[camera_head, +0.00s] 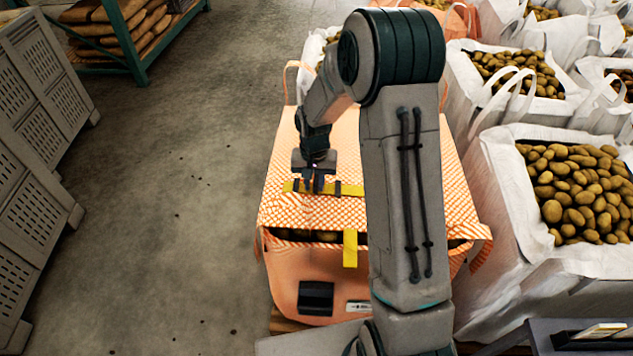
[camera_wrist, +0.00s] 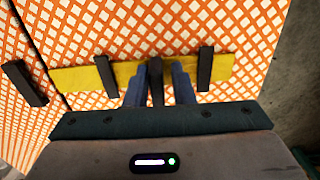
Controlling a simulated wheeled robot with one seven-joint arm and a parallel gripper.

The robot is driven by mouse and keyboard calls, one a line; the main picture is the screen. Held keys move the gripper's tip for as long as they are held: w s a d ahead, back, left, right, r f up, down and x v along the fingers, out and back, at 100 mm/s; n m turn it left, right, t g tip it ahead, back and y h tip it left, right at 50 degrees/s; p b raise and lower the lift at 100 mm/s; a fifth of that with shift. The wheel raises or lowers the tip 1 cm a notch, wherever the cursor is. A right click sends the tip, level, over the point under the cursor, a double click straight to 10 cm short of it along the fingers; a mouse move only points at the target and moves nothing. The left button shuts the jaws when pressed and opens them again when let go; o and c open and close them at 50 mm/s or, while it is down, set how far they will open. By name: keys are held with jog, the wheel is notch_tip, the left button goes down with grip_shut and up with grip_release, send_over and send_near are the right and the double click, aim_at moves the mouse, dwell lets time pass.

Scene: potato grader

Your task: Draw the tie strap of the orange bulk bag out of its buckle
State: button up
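The orange bulk bag (camera_head: 285,222) has a white-checked cover, also filling the wrist view (camera_wrist: 90,25). A yellow strap (camera_head: 352,190) lies flat across its top, running left to right in the wrist view (camera_wrist: 222,70). Black bars cross the strap at left (camera_wrist: 105,76) and right (camera_wrist: 205,69); which is the buckle, I cannot tell. My gripper (camera_head: 314,188) points down over the strap. In the wrist view its two blue-grey fingers (camera_wrist: 160,84) stand apart on either side of a middle black bar (camera_wrist: 155,72). Whether they touch the bar or strap is unclear.
A separate black bar (camera_wrist: 25,83) lies left of the strap. Another yellow strap (camera_head: 350,248) hangs at the bag's front. White bags of potatoes (camera_head: 500,165) crowd the right; grey crates (camera_head: 35,185) stand left. Bare floor (camera_head: 190,150) lies between. My arm hides the bag's right part.

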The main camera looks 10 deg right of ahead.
jog(key=shift+o, duration=0.6)
jog(key=shift+a, duration=0.15)
notch_tip(320, 180, up, 14)
jog(key=shift+b, duration=0.35)
jog(key=shift+f, duration=0.1)
